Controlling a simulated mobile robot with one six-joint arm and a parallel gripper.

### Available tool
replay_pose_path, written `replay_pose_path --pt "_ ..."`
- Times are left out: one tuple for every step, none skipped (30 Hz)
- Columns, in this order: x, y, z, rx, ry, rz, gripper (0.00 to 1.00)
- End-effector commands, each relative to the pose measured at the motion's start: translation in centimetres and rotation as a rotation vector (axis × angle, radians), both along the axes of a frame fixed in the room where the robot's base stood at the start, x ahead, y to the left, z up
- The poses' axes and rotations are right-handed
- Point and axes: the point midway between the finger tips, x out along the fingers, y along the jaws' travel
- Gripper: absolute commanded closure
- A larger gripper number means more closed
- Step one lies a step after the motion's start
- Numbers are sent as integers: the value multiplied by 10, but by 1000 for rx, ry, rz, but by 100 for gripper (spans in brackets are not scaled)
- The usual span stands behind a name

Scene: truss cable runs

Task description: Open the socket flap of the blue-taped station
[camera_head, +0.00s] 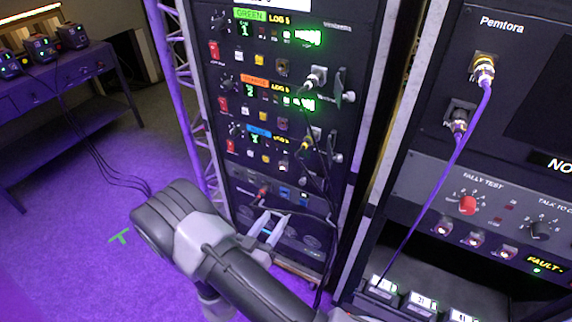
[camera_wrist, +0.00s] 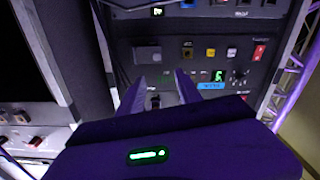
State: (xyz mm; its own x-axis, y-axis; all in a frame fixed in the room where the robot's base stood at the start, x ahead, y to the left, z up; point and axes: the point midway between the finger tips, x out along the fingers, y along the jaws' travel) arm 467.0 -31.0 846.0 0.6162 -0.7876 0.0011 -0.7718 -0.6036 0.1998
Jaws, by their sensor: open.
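The blue-taped station is the lowest of three similar stations in the rack, with a blue label (camera_head: 258,131). The wrist view shows it upside down, with its blue label (camera_wrist: 210,86) and a row of red, white and yellow switches. A grey square cover (camera_wrist: 148,54), which looks like its socket flap, lies flat against the panel at the end of that row. I cannot make out this flap clearly in the head view. My gripper (camera_head: 273,214) is open and empty in front of the lower rack. In the wrist view its fingertips (camera_wrist: 157,80) point toward the panel, apart from the cover.
The green-labelled station (camera_head: 250,15) and orange-labelled station (camera_head: 255,80) sit above. Dark cables hang down the rack's right side. A second rack with a purple cable (camera_head: 445,165) stands at right. A bench (camera_head: 65,90) stands at left, with open floor before it.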

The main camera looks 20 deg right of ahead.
Motion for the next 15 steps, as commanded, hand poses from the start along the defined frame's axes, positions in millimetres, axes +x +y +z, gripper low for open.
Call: replay_pose_path --pt "5 -8 -2 1 -2 -5 59" --pt "9 -13 -2 2 -3 -6 59" --pt "15 -22 -2 2 -3 -7 59" --pt "20 -29 -3 2 -2 -7 59" --pt "26 -37 -3 2 -2 -8 59" --pt "34 -47 -3 3 -3 -8 59" --pt "40 -54 -3 3 -3 -8 59" --pt "46 -62 -3 3 -4 -8 59" --pt "53 -72 -3 3 -3 -8 59" --pt "59 -79 -3 4 -3 -8 59" --pt "64 -85 -3 4 -3 -7 59" --pt "71 -94 -2 4 -5 -6 59" --pt "76 -100 -3 4 -4 -7 59" --pt "80 -105 -3 4 -3 -6 59" --pt "85 -112 -2 3 -3 -5 59"
